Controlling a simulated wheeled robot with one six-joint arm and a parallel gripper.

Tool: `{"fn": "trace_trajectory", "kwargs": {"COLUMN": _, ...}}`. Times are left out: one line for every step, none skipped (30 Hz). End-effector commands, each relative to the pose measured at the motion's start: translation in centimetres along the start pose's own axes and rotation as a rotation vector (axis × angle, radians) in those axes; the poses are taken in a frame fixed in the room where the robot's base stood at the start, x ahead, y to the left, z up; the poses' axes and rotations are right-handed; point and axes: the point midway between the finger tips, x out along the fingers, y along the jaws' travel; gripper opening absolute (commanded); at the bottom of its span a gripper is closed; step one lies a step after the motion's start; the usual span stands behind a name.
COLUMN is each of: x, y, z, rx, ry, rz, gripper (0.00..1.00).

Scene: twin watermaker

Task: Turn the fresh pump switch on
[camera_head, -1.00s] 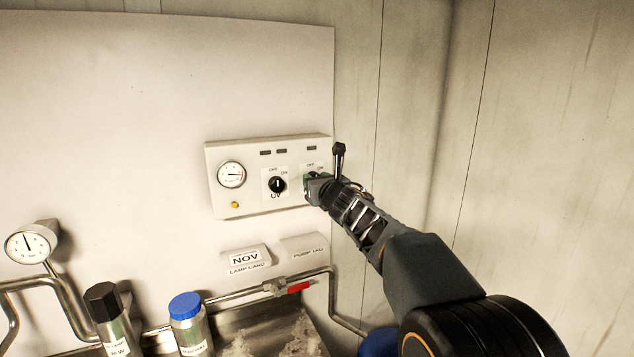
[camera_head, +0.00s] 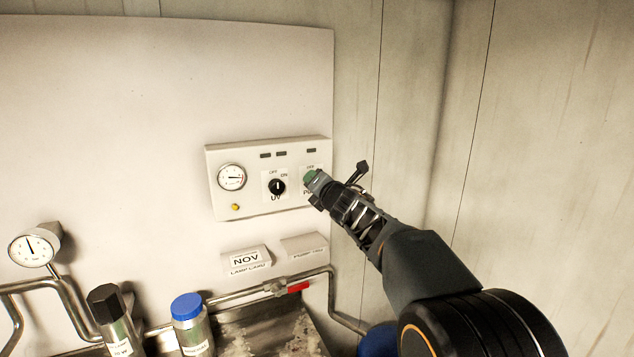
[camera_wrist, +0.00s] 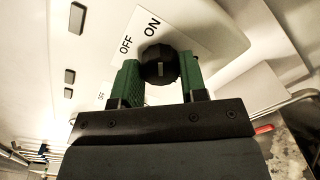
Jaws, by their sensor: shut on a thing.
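The fresh pump switch is a black round knob (camera_wrist: 159,66) on the white control panel (camera_head: 250,208). In the wrist view it sits between the two green finger pads of my gripper (camera_wrist: 160,78), which is shut on it. OFF and ON labels (camera_wrist: 138,36) show on the panel just above the knob. A pale mark shows on the knob, but I cannot tell clearly which label it points to. In the head view my gripper (camera_head: 312,177) is at the panel's right end and hides the knob and part of its label.
Below are a pipe with a red-handled valve (camera_head: 298,287), a blue-capped jar (camera_head: 187,307) and a black-capped bottle (camera_head: 105,304).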

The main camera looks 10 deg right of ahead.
Motion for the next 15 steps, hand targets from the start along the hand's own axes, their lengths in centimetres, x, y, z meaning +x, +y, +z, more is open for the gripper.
{"fn": "trace_trajectory", "kwargs": {"x": 0.0, "y": 0.01, "z": 0.03, "rx": 0.018, "ry": 0.001, "rz": 0.0, "gripper": 0.16}}
{"fn": "trace_trajectory", "kwargs": {"x": 0.0, "y": 0.01, "z": 0.03, "rx": 0.029, "ry": 0.001, "rz": 0.0, "gripper": 0.16}}
{"fn": "trace_trajectory", "kwargs": {"x": 0.0, "y": 0.0, "z": 0.02, "rx": 0.042, "ry": 0.002, "rz": 0.0, "gripper": 0.16}}
{"fn": "trace_trajectory", "kwargs": {"x": 0.0, "y": 0.0, "z": 0.01, "rx": 0.05, "ry": 0.002, "rz": 0.0, "gripper": 0.16}}
{"fn": "trace_trajectory", "kwargs": {"x": 0.0, "y": -0.01, "z": 0.01, "rx": 0.058, "ry": 0.002, "rz": 0.0, "gripper": 0.16}}
{"fn": "trace_trajectory", "kwargs": {"x": 0.0, "y": -0.01, "z": 0.0, "rx": 0.067, "ry": 0.003, "rz": 0.0, "gripper": 0.16}}
{"fn": "trace_trajectory", "kwargs": {"x": 0.0, "y": -0.02, "z": 0.0, "rx": 0.072, "ry": 0.003, "rz": 0.0, "gripper": 0.16}}
{"fn": "trace_trajectory", "kwargs": {"x": 0.0, "y": -0.02, "z": -0.01, "rx": 0.077, "ry": 0.003, "rz": 0.0, "gripper": 0.16}}
{"fn": "trace_trajectory", "kwargs": {"x": 0.0, "y": -0.03, "z": -0.01, "rx": 0.082, "ry": 0.003, "rz": 0.0, "gripper": 0.16}}
{"fn": "trace_trajectory", "kwargs": {"x": 0.0, "y": -0.03, "z": -0.02, "rx": 0.085, "ry": 0.003, "rz": 0.0, "gripper": 0.16}}
{"fn": "trace_trajectory", "kwargs": {"x": 0.01, "y": -0.04, "z": -0.02, "rx": 0.087, "ry": 0.003, "rz": 0.0, "gripper": 0.16}}
{"fn": "trace_trajectory", "kwargs": {"x": 0.01, "y": -0.04, "z": -0.03, "rx": 0.09, "ry": 0.003, "rz": 0.0, "gripper": 0.15}}
{"fn": "trace_trajectory", "kwargs": {"x": 0.01, "y": -0.04, "z": -0.03, "rx": 0.092, "ry": 0.003, "rz": 0.0, "gripper": 0.16}}
{"fn": "trace_trajectory", "kwargs": {"x": 0.01, "y": -0.05, "z": -0.03, "rx": 0.093, "ry": 0.003, "rz": 0.0, "gripper": 0.16}}
{"fn": "trace_trajectory", "kwargs": {"x": 0.01, "y": -0.05, "z": -0.03, "rx": 0.094, "ry": 0.004, "rz": 0.0, "gripper": 0.16}}
